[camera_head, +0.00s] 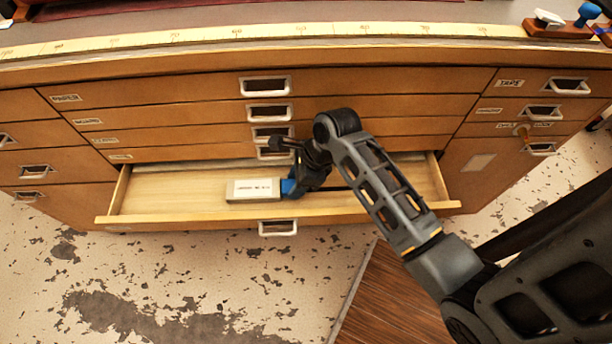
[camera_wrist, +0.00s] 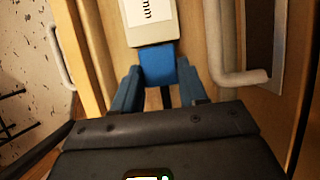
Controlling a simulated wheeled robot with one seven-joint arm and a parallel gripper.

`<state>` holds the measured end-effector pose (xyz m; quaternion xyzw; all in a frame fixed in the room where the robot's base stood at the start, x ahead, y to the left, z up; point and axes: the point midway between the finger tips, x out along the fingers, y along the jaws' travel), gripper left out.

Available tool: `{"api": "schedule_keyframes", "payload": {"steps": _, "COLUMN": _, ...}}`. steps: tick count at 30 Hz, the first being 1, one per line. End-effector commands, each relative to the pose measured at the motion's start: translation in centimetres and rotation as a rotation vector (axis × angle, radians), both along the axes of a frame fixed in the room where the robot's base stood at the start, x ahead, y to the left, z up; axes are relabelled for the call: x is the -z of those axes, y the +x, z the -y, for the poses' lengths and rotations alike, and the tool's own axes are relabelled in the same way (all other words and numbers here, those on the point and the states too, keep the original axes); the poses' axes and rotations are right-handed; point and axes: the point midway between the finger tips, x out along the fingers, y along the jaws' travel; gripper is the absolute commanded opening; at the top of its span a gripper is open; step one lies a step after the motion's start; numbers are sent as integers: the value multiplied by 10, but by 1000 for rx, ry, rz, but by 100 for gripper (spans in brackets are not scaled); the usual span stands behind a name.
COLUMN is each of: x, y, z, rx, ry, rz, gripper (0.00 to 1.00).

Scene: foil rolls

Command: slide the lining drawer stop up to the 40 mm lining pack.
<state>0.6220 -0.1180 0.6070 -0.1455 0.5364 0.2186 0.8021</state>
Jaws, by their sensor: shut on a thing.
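The lining pack (camera_head: 253,190) is a pale flat block with a printed label, lying in the open drawer (camera_head: 160,198). It also shows at the top of the wrist view (camera_wrist: 150,22), its label ending in "mm". The drawer stop (camera_wrist: 160,64) is a blue block at the pack's near end in that view; I see no clear gap between them. My gripper (camera_wrist: 159,80) is shut on the stop, one blue finger on each side. In the head view my gripper (camera_head: 293,186) is low in the drawer, right of the pack, and largely hides the stop.
The drawer's front rail with its metal handle (camera_head: 278,227) runs along the near side. Closed drawers with metal handles (camera_head: 265,86) rise behind. A ruler strip (camera_head: 300,32) edges the worktop. The drawer's left part is bare.

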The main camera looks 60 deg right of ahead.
Motion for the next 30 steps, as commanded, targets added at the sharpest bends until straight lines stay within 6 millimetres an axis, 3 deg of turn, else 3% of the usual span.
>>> {"api": "schedule_keyframes", "payload": {"steps": 7, "x": 0, "y": 0, "z": 0, "rx": -1, "ry": 0, "rz": 0, "gripper": 0}}
{"api": "schedule_keyframes", "payload": {"steps": 8, "x": 0, "y": 0, "z": 0, "rx": -1, "ry": -1, "rz": 1, "gripper": 45}}
{"api": "schedule_keyframes", "payload": {"steps": 15, "x": 0, "y": 0, "z": 0, "rx": -1, "ry": -1, "rz": 1, "gripper": 68}}
{"api": "schedule_keyframes", "payload": {"steps": 23, "x": -2, "y": 0, "z": 0, "rx": -1, "ry": -1, "rz": 1, "gripper": 68}}
{"api": "schedule_keyframes", "payload": {"steps": 30, "x": -31, "y": -10, "z": 7, "rx": 1, "ry": -2, "rz": 2, "gripper": 68}}
